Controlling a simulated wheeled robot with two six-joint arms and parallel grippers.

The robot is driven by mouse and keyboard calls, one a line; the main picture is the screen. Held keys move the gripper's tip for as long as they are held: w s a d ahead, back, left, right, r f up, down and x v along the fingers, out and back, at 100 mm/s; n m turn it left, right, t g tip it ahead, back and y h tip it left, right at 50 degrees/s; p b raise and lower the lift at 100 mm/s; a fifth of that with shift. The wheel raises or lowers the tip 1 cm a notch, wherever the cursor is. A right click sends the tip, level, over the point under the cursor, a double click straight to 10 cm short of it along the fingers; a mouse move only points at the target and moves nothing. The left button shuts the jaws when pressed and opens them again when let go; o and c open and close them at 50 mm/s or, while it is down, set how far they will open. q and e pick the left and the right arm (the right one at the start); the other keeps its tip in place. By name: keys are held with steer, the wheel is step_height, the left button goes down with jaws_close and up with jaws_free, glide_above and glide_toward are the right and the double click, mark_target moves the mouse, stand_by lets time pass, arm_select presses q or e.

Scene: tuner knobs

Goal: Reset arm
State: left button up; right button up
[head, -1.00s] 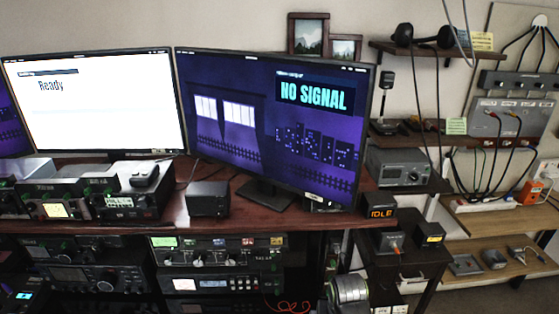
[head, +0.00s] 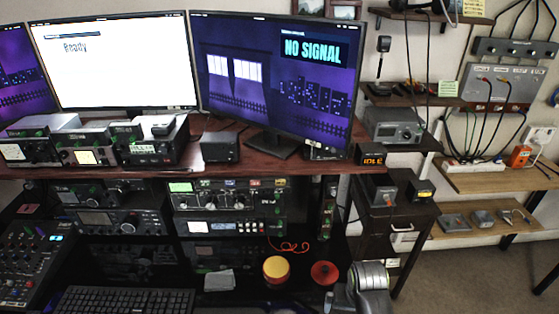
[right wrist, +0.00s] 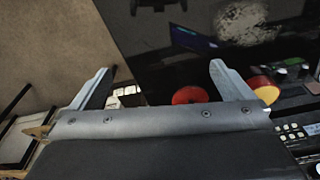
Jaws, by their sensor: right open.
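My right gripper (right wrist: 159,68) shows in the right wrist view with its two fingers spread wide apart and nothing between them. Part of my right arm (head: 369,284) shows at the bottom right of the desk in the head view; its fingers cannot be made out there. My left arm and gripper are not in view. A radio unit with several knobs (head: 222,199) sits below the upper desk shelf. A yellow-topped red button (head: 276,268) and a flat red disc (head: 323,273) are on the dark lower surface, left of my right arm.
A keyboard (head: 122,301) and a mixer panel (head: 32,262) occupy the lower left. Monitors (head: 278,75) and radios (head: 88,153) fill the upper desk (head: 300,168). A side cabinet (head: 385,232) stands at right, with wall shelves (head: 490,180) beyond. Some floor is clear at lower right.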

steer(key=s+d+r+t+h, duration=0.15)
steer(key=s+d, duration=0.25)
steer(key=s, duration=0.4)
steer(key=s+d+r+n, duration=0.15)
steer(key=s+d, duration=0.25)
steer(key=s, duration=0.4)
steer(key=s+d+r+t, duration=0.1)
steer(key=s+d+r, duration=0.25)
steer(key=s, duration=0.55)
step_height(320, 180, down, 30)
steer(key=d+g+b, duration=0.2)
steer(key=b, duration=0.1)
steer(key=s+a+f+b, duration=0.1)
steer(key=s+f+b, duration=0.1)
steer(key=s+f, duration=1.2)
step_height(320, 180, down, 2)
steer(key=shift+s+f+g+y, duration=0.2)
steer(key=shift+s+g+y, duration=0.15)
steer(key=shift+g, duration=0.1)
